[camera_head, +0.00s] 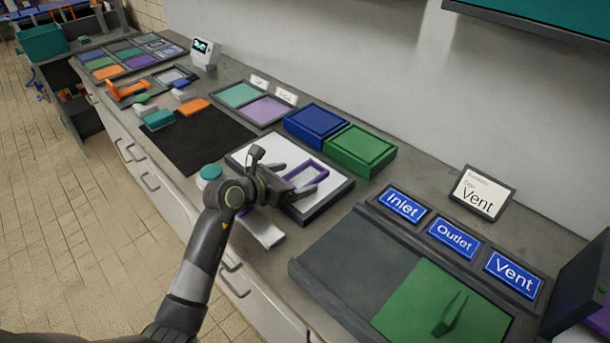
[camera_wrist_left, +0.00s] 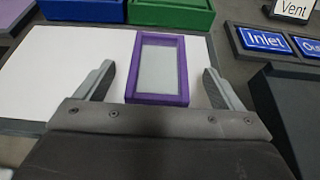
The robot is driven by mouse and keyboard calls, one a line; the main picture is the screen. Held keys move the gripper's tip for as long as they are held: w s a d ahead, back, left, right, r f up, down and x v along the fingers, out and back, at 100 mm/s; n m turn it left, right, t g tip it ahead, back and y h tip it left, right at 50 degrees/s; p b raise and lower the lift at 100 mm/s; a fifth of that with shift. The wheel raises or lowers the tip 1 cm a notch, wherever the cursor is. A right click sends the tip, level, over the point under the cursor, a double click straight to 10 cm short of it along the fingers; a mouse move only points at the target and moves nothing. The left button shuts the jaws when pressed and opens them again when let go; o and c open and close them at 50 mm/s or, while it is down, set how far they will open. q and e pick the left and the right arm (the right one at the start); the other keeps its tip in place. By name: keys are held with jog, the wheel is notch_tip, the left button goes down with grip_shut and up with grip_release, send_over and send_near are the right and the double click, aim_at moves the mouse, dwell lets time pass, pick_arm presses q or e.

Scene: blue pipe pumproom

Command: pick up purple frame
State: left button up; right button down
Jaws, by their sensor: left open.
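The purple frame (camera_head: 323,173) is a rectangular ring lying on a white board with a dark rim (camera_head: 342,187). In the left wrist view the purple frame (camera_wrist_left: 186,70) lies lengthwise between and ahead of my open fingers, with a pale middle. My left gripper (camera_head: 312,180) is open at the near side of the frame. In the wrist view its two fingers (camera_wrist_left: 162,88) stand to either side of the frame's near end, with gaps on both sides. I cannot tell its height above the board. My right gripper is not in view.
A blue box (camera_head: 315,122) and a green box (camera_head: 360,150) stand just behind the board. The Inlet, Outlet and Vent plates (camera_head: 453,238) and a grey and green panel (camera_head: 400,280) are to the right. A black mat (camera_head: 197,138) lies left.

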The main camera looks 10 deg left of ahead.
aim_at(305, 177)
pick_arm(q)
jog(key=shift+x, duration=1.45)
jog(key=shift+a, duration=0.1)
jog(key=c, duration=1.1)
